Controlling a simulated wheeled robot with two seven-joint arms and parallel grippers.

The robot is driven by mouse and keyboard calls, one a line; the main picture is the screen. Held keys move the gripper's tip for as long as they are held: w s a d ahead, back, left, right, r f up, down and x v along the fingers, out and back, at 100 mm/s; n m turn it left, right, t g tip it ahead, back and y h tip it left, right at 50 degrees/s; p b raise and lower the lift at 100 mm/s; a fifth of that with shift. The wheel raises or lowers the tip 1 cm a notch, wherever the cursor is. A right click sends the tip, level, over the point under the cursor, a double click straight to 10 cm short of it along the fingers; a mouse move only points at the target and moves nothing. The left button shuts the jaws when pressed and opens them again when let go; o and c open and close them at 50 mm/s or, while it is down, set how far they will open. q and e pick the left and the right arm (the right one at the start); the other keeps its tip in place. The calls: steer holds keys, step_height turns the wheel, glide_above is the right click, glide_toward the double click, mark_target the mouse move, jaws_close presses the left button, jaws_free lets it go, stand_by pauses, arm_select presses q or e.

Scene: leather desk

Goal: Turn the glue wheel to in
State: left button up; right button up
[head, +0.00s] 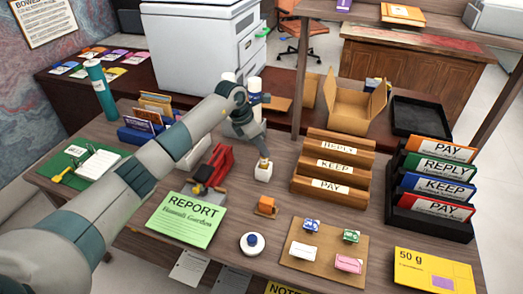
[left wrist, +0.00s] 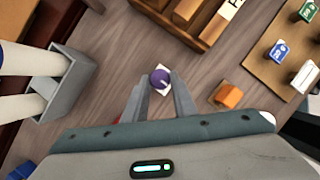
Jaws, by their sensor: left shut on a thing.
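My left gripper (head: 263,158) reaches down from above onto a small white block (head: 263,173) standing on the desk in the head view. In the left wrist view a round purple knob (left wrist: 160,78) with a pale mark sits on top of the white piece, between the two fingertips of my left gripper (left wrist: 160,84). It looks like the glue wheel. The fingers are shut on the purple wheel from both sides. In the head view the wheel is largely hidden by the fingers. No in or out lettering can be read. My right gripper is in neither view.
An orange item (head: 266,206) stands just in front of the white block, and a red tool (head: 214,167) lies to its left. The wooden letter rack (head: 308,188) is close on the right. A green report (head: 188,220) and a white disc (head: 245,249) with a blue knob lie nearer.

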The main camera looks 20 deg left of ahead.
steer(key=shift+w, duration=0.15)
arm_select(q)
steer(key=o, duration=1)
steer(key=shift+o, duration=0.3)
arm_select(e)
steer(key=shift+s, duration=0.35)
arm_select(q)
steer(key=shift+r, duration=0.1)
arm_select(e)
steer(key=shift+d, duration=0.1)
arm_select(q)
steer(key=shift+s+a+r, duration=0.1)
steer(key=shift+r, duration=0.1)
steer(key=shift+a+r, duration=0.1)
steer(key=shift+r, duration=0.2)
steer(key=b+v, duration=0.4)
steer(key=v, duration=1.2)
steer(key=shift+s, duration=0.15)
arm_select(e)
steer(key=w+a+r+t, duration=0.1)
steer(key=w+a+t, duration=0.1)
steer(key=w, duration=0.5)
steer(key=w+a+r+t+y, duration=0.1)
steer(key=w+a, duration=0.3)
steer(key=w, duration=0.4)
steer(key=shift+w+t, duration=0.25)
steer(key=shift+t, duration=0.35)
